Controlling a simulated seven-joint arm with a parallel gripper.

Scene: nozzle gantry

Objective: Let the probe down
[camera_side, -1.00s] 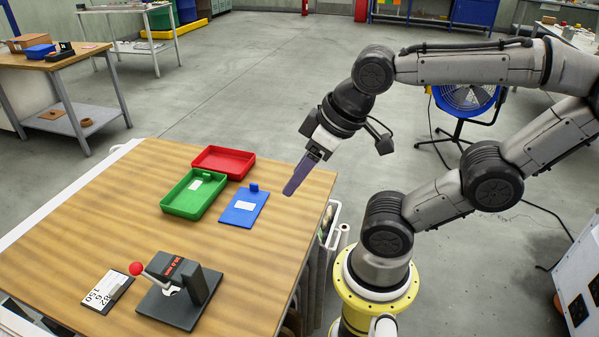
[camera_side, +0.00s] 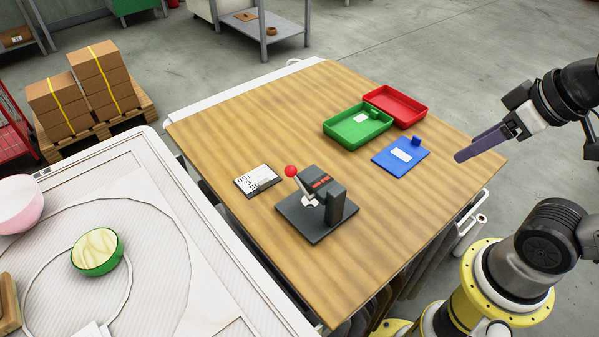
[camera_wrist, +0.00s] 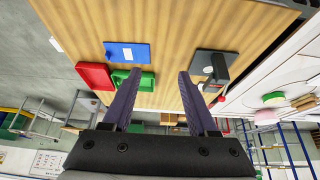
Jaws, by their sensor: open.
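A dark grey device (camera_side: 340,205) with a flat base plate and an upright block with red markings stands on the wooden table. Its metal lever (camera_side: 305,193) slants up to the left and ends in a red ball knob (camera_side: 291,170). No separate part is clearly recognisable as a probe. My gripper (camera_side: 458,157) is in the air at the table's right side, well apart from the lever and empty. In the wrist view my gripper (camera_wrist: 160,73) shows two purple fingers spread apart.
A black-and-white number card (camera_side: 256,180) lies left of the device. A green tray (camera_side: 352,134), a red tray (camera_side: 396,102) and a blue plate (camera_side: 400,157) with a raised tab sit toward the back right. The table between the plate and device is clear.

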